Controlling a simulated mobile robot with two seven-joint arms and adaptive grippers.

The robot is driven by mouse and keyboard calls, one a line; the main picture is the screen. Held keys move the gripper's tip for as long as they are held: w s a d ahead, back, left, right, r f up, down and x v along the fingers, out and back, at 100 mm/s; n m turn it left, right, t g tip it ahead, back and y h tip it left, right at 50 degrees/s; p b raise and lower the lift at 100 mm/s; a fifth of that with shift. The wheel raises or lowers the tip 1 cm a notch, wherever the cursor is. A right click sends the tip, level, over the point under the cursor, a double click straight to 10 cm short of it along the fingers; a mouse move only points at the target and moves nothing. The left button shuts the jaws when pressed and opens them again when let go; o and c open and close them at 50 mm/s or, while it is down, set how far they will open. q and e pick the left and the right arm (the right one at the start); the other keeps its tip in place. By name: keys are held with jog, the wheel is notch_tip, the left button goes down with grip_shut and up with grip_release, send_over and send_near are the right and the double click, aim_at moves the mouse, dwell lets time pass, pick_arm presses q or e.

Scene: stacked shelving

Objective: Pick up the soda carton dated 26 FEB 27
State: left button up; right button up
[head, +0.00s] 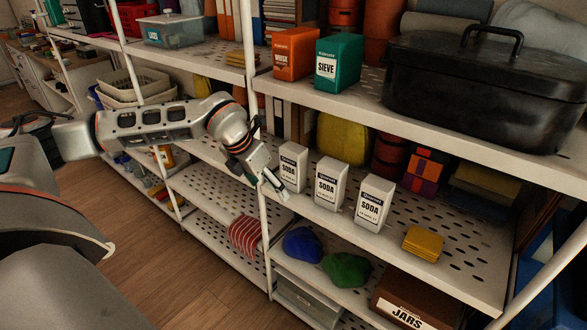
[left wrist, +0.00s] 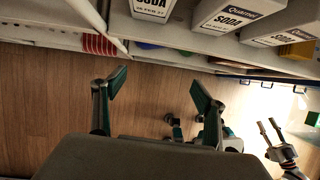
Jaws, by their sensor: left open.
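Three white soda cartons stand upright in a row on the middle perforated shelf: a left one (head: 293,166), a middle one (head: 330,185) and a right one (head: 374,204). In the left wrist view, the left carton (left wrist: 152,9) has a date line that seems to end in FEB 27; its first digits are unclear. The other two dates are too small to read surely. My left gripper (head: 276,183) is open and empty, in front of and just left of the left carton. Its two fingers (left wrist: 158,88) show apart in the left wrist view. My right gripper (left wrist: 268,128) shows there with its fingers apart.
A white upright post (head: 264,205) stands close to my left gripper. Yellow stacked squares (head: 423,243) lie right of the cartons. The shelf above holds a black roaster (head: 487,90) and sieve box (head: 338,62). Blue (head: 302,245) and green bags (head: 346,269) lie below.

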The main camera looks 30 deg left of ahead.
aim_at(291, 168)
pick_arm(q)
jog(key=shift+y, duration=0.4)
jog(key=w, duration=0.4)
jog(key=w+a, duration=0.1)
jog(key=w, duration=0.3)
jog(key=w+a+r, duration=0.1)
jog(key=w, duration=0.3)
jog(key=x, duration=0.5)
jog(key=shift+w+b, duration=0.25)
jog(key=shift+b, duration=0.1)
jog(key=shift+r, duration=0.1)
jog(key=c, duration=1.5)
